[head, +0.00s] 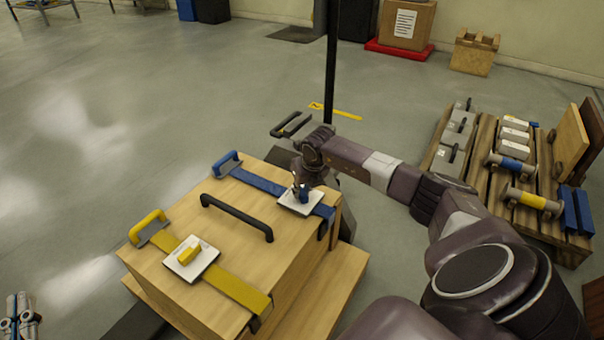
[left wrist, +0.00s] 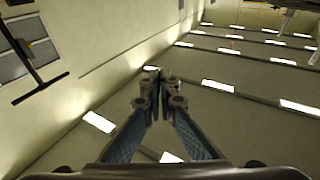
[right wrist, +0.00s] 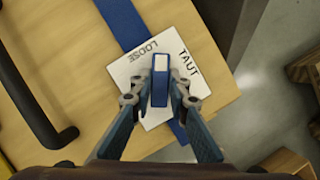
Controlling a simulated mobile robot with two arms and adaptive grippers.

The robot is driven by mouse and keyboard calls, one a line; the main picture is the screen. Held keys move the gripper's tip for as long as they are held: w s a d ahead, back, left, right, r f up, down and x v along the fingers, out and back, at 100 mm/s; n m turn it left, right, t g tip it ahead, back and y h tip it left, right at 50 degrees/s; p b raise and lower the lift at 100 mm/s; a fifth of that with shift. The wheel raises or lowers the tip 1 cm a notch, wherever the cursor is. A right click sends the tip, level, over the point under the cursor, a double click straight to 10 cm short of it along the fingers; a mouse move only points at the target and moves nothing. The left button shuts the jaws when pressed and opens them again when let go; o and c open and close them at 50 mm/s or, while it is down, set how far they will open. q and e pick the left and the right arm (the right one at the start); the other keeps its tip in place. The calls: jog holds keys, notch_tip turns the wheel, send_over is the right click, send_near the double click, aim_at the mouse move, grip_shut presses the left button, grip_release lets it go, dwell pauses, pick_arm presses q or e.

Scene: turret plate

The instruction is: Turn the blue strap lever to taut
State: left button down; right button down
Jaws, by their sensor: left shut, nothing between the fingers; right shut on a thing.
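The blue strap lever (right wrist: 160,86) stands on a white square plate (right wrist: 126,72) marked LOOSE and TAUT. My right gripper (right wrist: 160,88) is shut on the lever, one finger on each side. In the right wrist view the lever's white-marked end points up the picture, between the two words. The plate (head: 289,205) sits on the blue strap (head: 258,182), which crosses a wooden crate (head: 225,245). In the head view my right gripper (head: 303,188) partly covers the lever. My left gripper (head: 20,318) is shut and empty at the lower left, away from the crate; its fingertips (left wrist: 160,85) meet.
A yellow lever (head: 190,251) on its own plate sits on a yellow strap (head: 235,290). A black handle (head: 237,217) arches between the straps. A loaded pallet (head: 470,185) stands right, and a black post (head: 332,60) behind.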

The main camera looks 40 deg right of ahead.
jog(key=shift+a+r+m+g+h+p, duration=0.15)
jog(key=shift+m+g+h+p, duration=0.2)
jog(key=shift+m+p, duration=0.65)
jog(key=m+g+h+p, duration=0.1)
jog(key=m, duration=0.3)
jog(key=shift+w, duration=0.1)
jog(key=shift+m+h, duration=0.25)
jog(key=shift+m, duration=0.75)
jog(key=shift+w+m+g, duration=0.1)
jog(key=shift+m+g, duration=0.35)
jog(key=shift+m, duration=0.25)
pick_arm(q)
jog(key=s+a+f+g+y, duration=0.1)
jog(key=s+f+g, duration=0.1)
jog(key=f, duration=0.5)
jog(key=s+a+f+g+y, duration=0.1)
jog(key=f+g, duration=0.4)
jog(key=f, duration=0.3)
jog(key=shift+s+a+g+b, duration=0.3)
jog(key=shift+s+a, duration=0.05)
jog(key=shift+a, duration=0.05)
pick_arm(e)
jog(key=shift+m+g+h, duration=0.3)
jog(key=shift+m, duration=0.7)
pick_arm(q)
jog(key=shift+r, duration=0.1)
